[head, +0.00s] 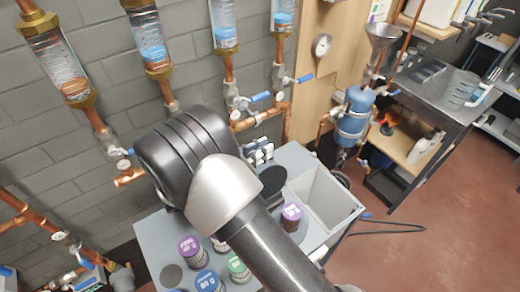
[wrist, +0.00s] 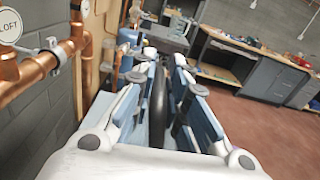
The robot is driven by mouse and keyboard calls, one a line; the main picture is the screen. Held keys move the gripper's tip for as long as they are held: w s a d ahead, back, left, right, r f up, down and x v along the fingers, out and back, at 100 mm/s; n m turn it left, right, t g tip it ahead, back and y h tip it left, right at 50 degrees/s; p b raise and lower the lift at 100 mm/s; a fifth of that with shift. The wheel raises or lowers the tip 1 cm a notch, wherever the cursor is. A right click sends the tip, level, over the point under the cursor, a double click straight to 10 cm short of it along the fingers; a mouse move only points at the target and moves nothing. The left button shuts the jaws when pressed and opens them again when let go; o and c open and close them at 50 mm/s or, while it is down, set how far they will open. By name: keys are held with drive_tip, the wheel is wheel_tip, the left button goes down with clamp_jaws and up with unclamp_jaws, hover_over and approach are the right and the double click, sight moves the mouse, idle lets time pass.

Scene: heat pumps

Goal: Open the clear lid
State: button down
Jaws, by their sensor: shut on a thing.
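My gripper (wrist: 157,68) has its two blue-and-white fingers closed around a dark, thin, rounded thing (wrist: 158,98) in the wrist view. In the head view my arm hides most of the gripper; its finger parts show (head: 259,152) just beyond my wrist, above the back of a grey box (head: 155,240). A dark round disc (head: 272,180) shows just below them; I cannot tell whether it is the held thing. I cannot make out a clear lid in either view.
Several canisters with purple, blue and green tops, one being purple (head: 291,213), stand on the grey box. An open pale bin (head: 328,200) is at its right. Copper pipes (head: 255,121) and a grey wall are close behind.

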drive_tip(key=s+d+r+m+p, duration=0.2)
drive_tip(key=s+d, duration=0.1)
drive_tip(key=s, duration=0.1)
drive_tip(key=shift+s+m, duration=0.3)
drive_tip(key=shift+s, duration=0.1)
drive_tip(key=c, duration=1.6)
unclamp_jaws()
drive_tip(key=shift+d+f, duration=0.1)
drive_tip(key=shift+c, duration=0.2)
drive_tip(key=v, duration=1.2)
